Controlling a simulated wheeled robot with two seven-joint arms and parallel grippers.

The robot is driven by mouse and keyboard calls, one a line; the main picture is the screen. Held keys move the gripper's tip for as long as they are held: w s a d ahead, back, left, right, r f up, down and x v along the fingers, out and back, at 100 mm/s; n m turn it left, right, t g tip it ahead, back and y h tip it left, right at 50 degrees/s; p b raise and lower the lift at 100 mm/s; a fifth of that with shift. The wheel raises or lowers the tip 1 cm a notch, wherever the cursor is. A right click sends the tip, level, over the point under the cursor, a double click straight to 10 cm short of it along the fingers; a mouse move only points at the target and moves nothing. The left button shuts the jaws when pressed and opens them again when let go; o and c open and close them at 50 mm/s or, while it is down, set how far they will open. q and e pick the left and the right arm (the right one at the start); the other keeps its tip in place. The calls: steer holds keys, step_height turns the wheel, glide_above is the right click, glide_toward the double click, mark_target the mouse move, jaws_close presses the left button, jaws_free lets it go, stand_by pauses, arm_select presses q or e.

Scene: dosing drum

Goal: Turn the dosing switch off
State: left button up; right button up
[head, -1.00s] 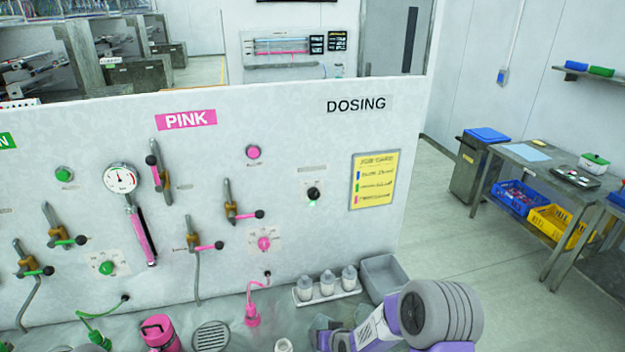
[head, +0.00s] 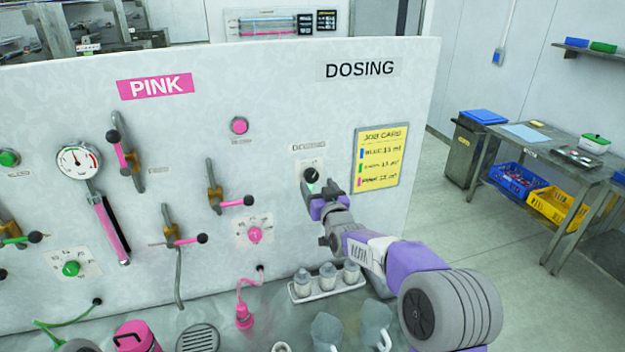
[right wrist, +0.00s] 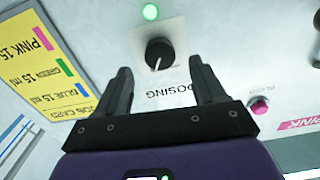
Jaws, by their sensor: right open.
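The dosing switch (head: 311,175) is a black rotary knob on a white plate under the DOSING sign on the white panel. In the right wrist view the black knob (right wrist: 159,53) shows a pale pointer mark, and a green lamp (right wrist: 150,12) beside it is lit. My right gripper (head: 322,188) is at the knob in the head view, its fingers partly in front of the plate. In the right wrist view the gripper (right wrist: 160,80) is open, with the knob ahead between the fingertips and nothing held. My left gripper is not in view.
A yellow job card (head: 381,157) hangs right of the switch. A pink button (head: 239,125) and a pink knob (head: 255,235) are to its left. White bottles on a tray (head: 327,285) and clear jugs (head: 375,322) stand below on the bench.

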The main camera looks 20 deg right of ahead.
mark_target(313, 177)
steer(key=w, duration=0.3)
steer(key=shift+w+r+p, duration=0.15)
steer(key=shift+p, duration=0.25)
steer(key=shift+w, duration=0.8)
